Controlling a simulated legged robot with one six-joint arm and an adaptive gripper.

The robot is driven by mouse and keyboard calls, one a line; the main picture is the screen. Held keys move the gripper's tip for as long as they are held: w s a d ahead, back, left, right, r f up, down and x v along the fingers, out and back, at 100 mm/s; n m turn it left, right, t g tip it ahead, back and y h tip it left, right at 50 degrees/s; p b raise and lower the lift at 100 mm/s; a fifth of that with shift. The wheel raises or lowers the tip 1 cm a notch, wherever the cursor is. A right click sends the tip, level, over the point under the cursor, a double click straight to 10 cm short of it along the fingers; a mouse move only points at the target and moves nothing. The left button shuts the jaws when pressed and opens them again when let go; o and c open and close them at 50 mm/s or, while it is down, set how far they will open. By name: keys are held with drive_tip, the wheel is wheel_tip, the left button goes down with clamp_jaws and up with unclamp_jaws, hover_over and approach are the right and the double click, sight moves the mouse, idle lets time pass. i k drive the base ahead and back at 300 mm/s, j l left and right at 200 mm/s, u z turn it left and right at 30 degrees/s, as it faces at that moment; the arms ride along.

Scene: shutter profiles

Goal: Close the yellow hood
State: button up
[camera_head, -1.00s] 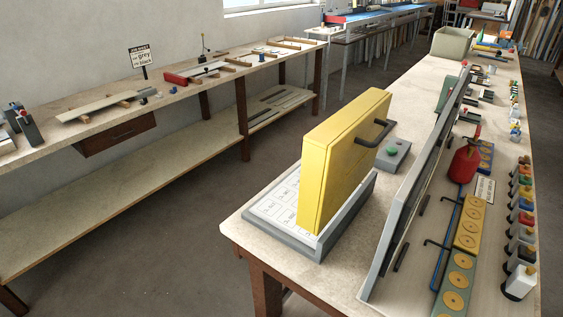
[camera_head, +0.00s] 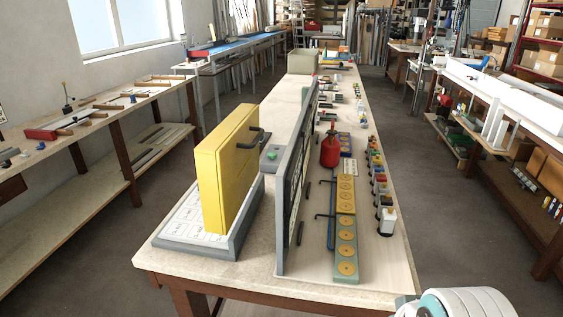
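The yellow hood (camera_head: 221,172) stands upright, raised from a grey-framed base (camera_head: 243,228) with a white labelled panel (camera_head: 183,221). A dark handle (camera_head: 250,139) sticks out from the hood's upper right side. The base rests at the near left end of the long middle table. A white and grey rounded part of my arm shows at the bottom right edge. My gripper's fingers are not visible.
A tall grey upright panel (camera_head: 293,175) stands just right of the hood. A red extinguisher (camera_head: 330,148), yellow and green plates (camera_head: 345,228) and several small coloured items line the table's right side. Floor aisles flank the table.

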sight(227, 160)
drive_tip(key=u, duration=0.7)
